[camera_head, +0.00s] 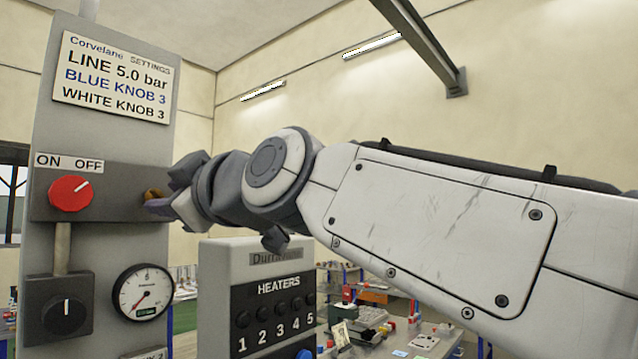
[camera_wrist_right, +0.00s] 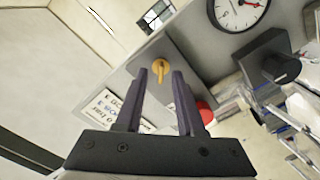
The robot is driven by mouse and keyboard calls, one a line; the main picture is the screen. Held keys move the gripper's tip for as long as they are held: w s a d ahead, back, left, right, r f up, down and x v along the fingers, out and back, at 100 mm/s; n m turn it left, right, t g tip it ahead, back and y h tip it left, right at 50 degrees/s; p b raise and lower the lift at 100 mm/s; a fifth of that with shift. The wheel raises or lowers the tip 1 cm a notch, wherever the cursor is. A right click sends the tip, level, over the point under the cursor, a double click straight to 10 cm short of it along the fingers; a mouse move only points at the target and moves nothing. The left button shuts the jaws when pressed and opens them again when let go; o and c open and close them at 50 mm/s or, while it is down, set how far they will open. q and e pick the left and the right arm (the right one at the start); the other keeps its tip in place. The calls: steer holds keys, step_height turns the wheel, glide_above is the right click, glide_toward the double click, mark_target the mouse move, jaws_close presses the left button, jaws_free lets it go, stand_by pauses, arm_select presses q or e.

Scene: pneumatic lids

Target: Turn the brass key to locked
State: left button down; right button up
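The brass key (camera_head: 152,193) sits on the grey box of the panel, to the right of the red knob (camera_head: 71,192). My right gripper (camera_head: 166,190) is right in front of it and hides most of it in the head view. In the right wrist view the key (camera_wrist_right: 161,66) shows whole, between and just beyond the two dark fingertips of the gripper (camera_wrist_right: 162,74). The fingers are apart, with a gap on each side of the key. I cannot tell how far the tips are from the panel. My left gripper is not in view.
A pressure gauge (camera_head: 143,292) and a black knob (camera_head: 63,313) sit below the key on the panel. A settings sign (camera_head: 116,80) is above. A grey heaters box (camera_head: 222,290) stands close under my right arm. A cluttered table (camera_head: 430,340) is behind.

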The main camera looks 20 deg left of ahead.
steer(key=shift+w+a, duration=0.1)
steer(key=shift+a, duration=0.35)
jaws_close()
